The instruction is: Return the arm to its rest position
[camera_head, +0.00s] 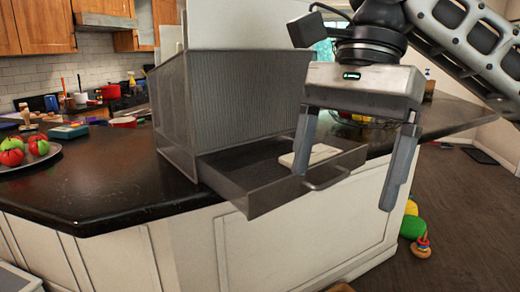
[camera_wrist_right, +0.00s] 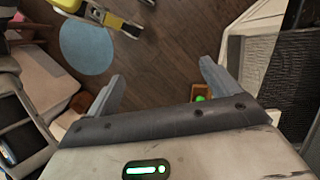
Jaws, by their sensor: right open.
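My right gripper (camera_head: 350,165) hangs in front of the counter in the head view. Its two fingers are spread wide with nothing between them. Behind its left finger in the picture is a dark mesh organizer (camera_head: 238,98) on the black counter. The organizer's drawer (camera_head: 240,178) is pulled out past the counter edge and holds a flat pale item (camera_head: 318,156). In the right wrist view the fingers of my right gripper (camera_wrist_right: 162,85) are also apart, with wooden floor between them. My left gripper is in neither view.
A tray (camera_head: 45,160) of red and green fruit lies on the counter at left. The black counter (camera_head: 110,180) has a bare stretch in front of the organizer. Colourful toys (camera_head: 413,222) lie on the floor at right. The wooden floor (camera_head: 465,210) is open beyond them.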

